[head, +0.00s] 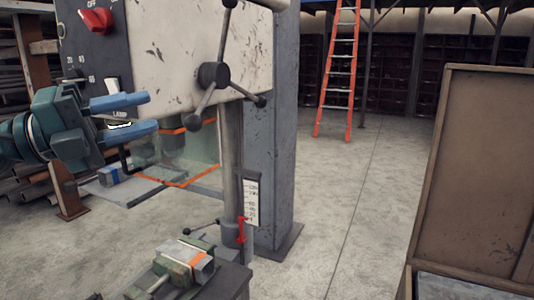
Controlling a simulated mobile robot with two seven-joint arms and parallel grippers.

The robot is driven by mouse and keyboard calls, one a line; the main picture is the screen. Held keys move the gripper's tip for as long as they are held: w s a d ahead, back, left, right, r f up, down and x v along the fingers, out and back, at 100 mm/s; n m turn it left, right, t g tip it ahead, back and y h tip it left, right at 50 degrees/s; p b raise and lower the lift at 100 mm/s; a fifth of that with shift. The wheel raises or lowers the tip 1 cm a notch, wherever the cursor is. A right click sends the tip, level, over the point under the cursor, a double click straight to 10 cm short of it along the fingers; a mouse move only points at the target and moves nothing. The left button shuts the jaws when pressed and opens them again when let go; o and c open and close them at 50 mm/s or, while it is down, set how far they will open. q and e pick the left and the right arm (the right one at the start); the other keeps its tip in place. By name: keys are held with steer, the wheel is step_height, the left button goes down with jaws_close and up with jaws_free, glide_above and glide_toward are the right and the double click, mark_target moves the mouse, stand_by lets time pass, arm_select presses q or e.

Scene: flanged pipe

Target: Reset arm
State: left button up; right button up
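My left gripper (152,112) comes in from the left in the head view, at about the height of the drill press's spoked handle. Its two blue fingers are apart, pointing right, and I see nothing held between them. The fingers overlap the front of the drill press (180,45) in the picture; I cannot tell how close they are to it. My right gripper is not in view.
The spoked handle (212,75) and clear orange-edged guard (190,172) are close to my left gripper in the picture. A vise (182,262) sits below. A brown panel (475,170) stands at right. An orange ladder (338,70) stands behind; the middle floor is clear.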

arm_select(q)
step_height(320, 180, down, 29)
steer(key=w+d+n+t+y+p, duration=0.2)
steer(key=n+t+y, duration=0.75)
steer(key=n, duration=1.45)
steer(key=s+d+f+n+g+y, duration=0.2)
steer(key=s+f, duration=0.6)
steer(key=f, duration=0.4)
steer(key=s+d+f+n+g+y+p, duration=0.1)
steer(key=s+d+f+n+g+y, duration=0.1)
steer(key=s+f+n+g, duration=0.3)
steer(key=s+d+f+g, duration=0.1)
steer(key=s+f, duration=0.3)
steer(key=f, duration=0.2)
steer(key=shift+s+f+n, duration=0.25)
steer(key=shift+f+n, duration=0.05)
steer(key=shift+f, duration=0.1)
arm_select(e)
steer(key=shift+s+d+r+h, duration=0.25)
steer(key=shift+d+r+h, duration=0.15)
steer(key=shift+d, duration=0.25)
arm_select(q)
steer(key=shift+y, duration=0.25)
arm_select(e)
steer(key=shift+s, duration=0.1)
